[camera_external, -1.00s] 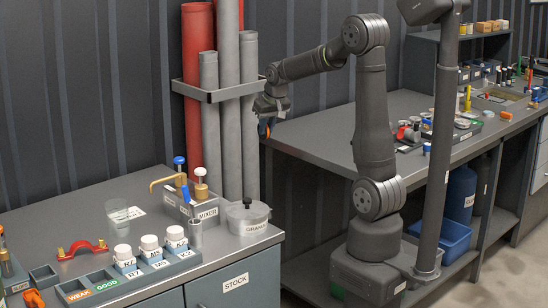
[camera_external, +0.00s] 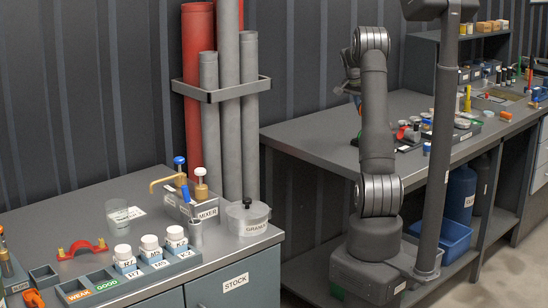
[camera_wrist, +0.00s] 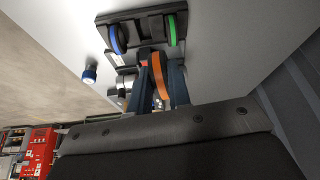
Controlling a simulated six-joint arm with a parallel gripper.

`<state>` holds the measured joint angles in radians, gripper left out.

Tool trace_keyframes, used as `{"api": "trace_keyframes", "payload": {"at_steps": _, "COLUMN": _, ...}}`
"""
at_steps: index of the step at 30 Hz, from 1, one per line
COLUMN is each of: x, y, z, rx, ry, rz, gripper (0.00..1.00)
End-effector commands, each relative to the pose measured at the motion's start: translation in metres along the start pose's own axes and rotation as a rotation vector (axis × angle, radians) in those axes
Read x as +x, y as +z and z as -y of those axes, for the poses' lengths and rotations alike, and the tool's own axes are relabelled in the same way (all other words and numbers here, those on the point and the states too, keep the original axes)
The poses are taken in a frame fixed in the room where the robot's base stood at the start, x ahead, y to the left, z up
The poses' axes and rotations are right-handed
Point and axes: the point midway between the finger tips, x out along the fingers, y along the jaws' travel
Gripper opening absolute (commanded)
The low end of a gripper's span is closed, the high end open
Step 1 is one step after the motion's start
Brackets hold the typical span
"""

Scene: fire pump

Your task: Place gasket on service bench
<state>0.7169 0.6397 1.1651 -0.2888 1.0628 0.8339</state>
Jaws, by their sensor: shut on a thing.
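My gripper (camera_wrist: 160,80) shows in the wrist view, shut on an orange ring (camera_wrist: 158,76), which looks like the gasket. Beyond the fingers is a dark holder (camera_wrist: 143,28) with a blue ring (camera_wrist: 115,40) on its left and a green ring (camera_wrist: 172,30) on its right. The holder is on a pale surface (camera_wrist: 235,50). I cannot tell which bench is the service bench.
A small blue-capped item (camera_wrist: 89,74) is left of the holder. A red unit (camera_wrist: 38,148) shows at lower left. In the external view, small parts crowd the right bench's middle; its left end is clear. Tall pipes (camera_external: 228,110) stand between the benches.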

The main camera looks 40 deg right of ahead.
Motion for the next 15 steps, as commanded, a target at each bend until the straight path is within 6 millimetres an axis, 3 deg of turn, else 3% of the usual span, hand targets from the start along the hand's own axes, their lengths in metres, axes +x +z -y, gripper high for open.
{"api": "trace_keyframes", "payload": {"at_steps": 7, "x": 0.017, "y": -0.036, "z": -0.031, "rx": 0.127, "ry": 0.05, "rz": -0.012, "gripper": 0.0}}
{"api": "trace_keyframes", "payload": {"at_steps": 15, "x": 0.055, "y": -0.017, "z": -0.028, "rx": 0.118, "ry": 0.047, "rz": -0.009, "gripper": 0.0}}
